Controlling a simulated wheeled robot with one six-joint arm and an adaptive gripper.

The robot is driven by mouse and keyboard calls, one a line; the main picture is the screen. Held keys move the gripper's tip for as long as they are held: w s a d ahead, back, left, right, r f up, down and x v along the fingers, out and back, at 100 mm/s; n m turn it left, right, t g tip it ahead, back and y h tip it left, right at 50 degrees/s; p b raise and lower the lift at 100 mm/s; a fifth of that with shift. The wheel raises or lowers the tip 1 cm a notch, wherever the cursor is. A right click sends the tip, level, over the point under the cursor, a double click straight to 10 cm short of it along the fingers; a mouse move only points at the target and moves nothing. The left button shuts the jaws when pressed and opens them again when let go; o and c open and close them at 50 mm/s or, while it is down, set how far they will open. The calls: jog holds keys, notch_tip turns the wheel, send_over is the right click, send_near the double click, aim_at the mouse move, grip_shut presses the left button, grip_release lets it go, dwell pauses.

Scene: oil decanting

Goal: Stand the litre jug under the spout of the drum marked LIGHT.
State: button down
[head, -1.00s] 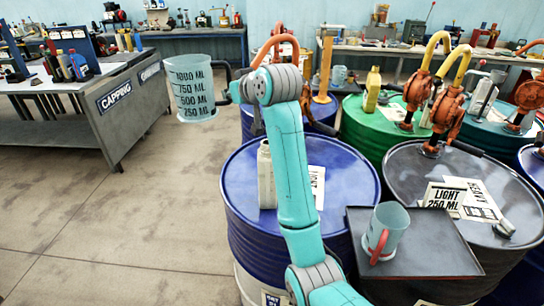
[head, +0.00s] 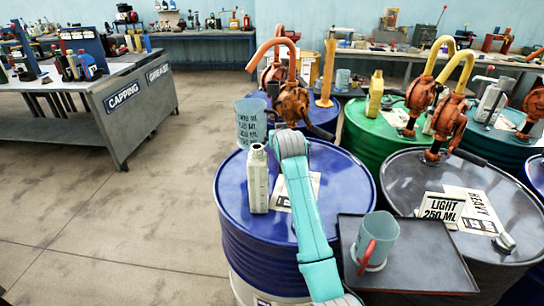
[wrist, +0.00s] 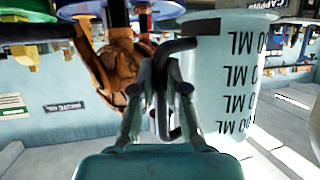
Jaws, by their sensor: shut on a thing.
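The litre jug (head: 250,122), clear blue with black ML marks, is upright at the left rear of the front blue drum (head: 270,270). In the wrist view the jug (wrist: 225,75) fills the right side, and my gripper (wrist: 163,72) is shut on its dark handle (wrist: 178,46). The pump's spout (head: 251,66) points down above the jug in the picture; exact alignment is unclear. The blue drum's paper label (head: 298,192) is partly covered by my arm; LIGHT showed on it earlier.
A pale bottle (head: 258,180) stands on the blue drum. A dark tray (head: 430,270) holds a red-handled jug (head: 378,240). Floor at left is clear.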

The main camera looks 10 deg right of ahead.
notch_tip(320, 180, down, 9)
jog(key=shift+w+f, duration=0.1)
jog(key=shift+f, duration=0.1)
jog(key=shift+w, duration=0.45)
jog(key=shift+x, duration=1.5)
jog(key=shift+f, duration=0.15)
jog(key=c, duration=1.2)
grip_release()
